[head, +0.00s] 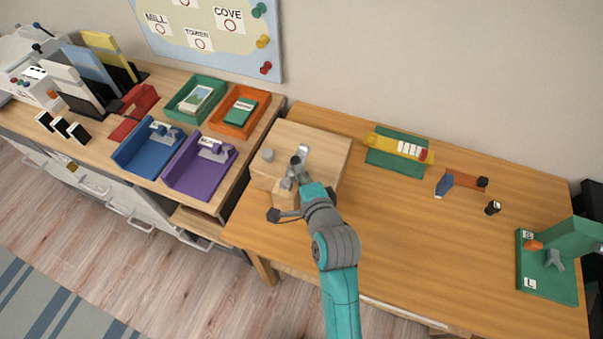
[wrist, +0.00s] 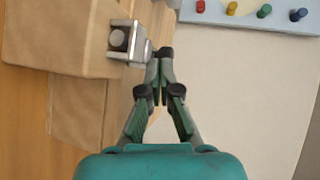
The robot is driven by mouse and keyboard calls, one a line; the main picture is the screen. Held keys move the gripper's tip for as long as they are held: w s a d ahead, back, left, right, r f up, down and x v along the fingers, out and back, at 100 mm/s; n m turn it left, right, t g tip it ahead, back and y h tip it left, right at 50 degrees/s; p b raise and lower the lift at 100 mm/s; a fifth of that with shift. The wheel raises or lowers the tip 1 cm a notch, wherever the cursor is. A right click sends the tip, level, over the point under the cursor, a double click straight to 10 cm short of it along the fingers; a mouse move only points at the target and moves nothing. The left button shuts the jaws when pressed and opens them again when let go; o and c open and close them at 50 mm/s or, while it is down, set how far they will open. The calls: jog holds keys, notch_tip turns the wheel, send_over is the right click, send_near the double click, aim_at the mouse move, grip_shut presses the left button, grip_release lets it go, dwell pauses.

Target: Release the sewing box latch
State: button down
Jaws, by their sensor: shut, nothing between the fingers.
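The sewing box (head: 325,145), a pale wooden box, stands at the left end of the desk. Its pale wood side also fills the upper left of the wrist view (wrist: 60,35). In the wrist view a metal latch (wrist: 118,40) with a rounded grey part sits on the box's edge. My gripper (head: 298,162) is over the box's front left part. Its fingers are closed together with nothing between them, and the tips (wrist: 158,54) are right beside the latch. I cannot tell whether they touch it. The arm hides part of the box's front in the head view.
Left of the box are a blue tray (head: 135,160), a purple tray (head: 185,182), a green tray (head: 181,104) and an orange tray (head: 227,126). A yellow object on a green mat (head: 378,158) lies to the right.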

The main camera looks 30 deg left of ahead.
aim_at(307, 168)
jog(key=shift+w, duration=0.1)
jog(key=w, duration=0.2)
jog(key=w+a, duration=0.1)
jog(key=w, duration=0.1)
jog(key=shift+s, duration=0.1)
